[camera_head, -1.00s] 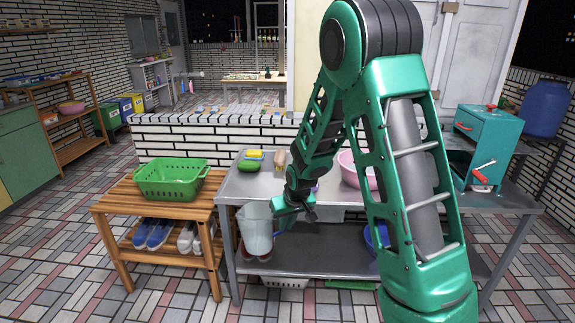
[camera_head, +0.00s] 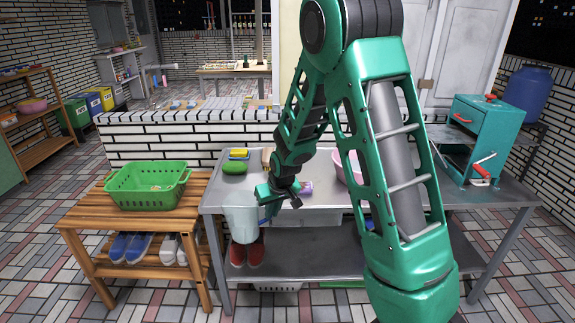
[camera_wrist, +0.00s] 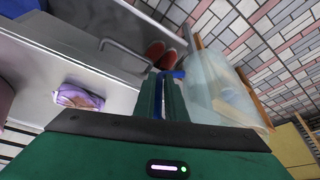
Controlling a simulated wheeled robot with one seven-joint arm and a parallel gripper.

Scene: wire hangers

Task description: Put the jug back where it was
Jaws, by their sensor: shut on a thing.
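The jug (camera_head: 241,226) is translucent pale blue-white. It hangs roughly upright in the head view at the front left edge of the metal table (camera_head: 330,216), overlapping that edge. I cannot tell its height above the table top. My gripper (camera_head: 268,198) is shut at the jug's right side, apparently on its blue handle. In the wrist view the fingers (camera_wrist: 163,98) are closed around a blue part, and the jug (camera_wrist: 222,88) fills the area right of them. The grip point is partly hidden by the fingers.
A purple packet (camera_head: 305,187), a green item (camera_head: 235,168) and a pink basin (camera_head: 349,165) are on the table. Red shoes (camera_head: 247,254) stand on its lower shelf. A wooden rack (camera_head: 90,212) with a green basket (camera_head: 148,187) stands left. A teal box (camera_head: 483,135) is at right.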

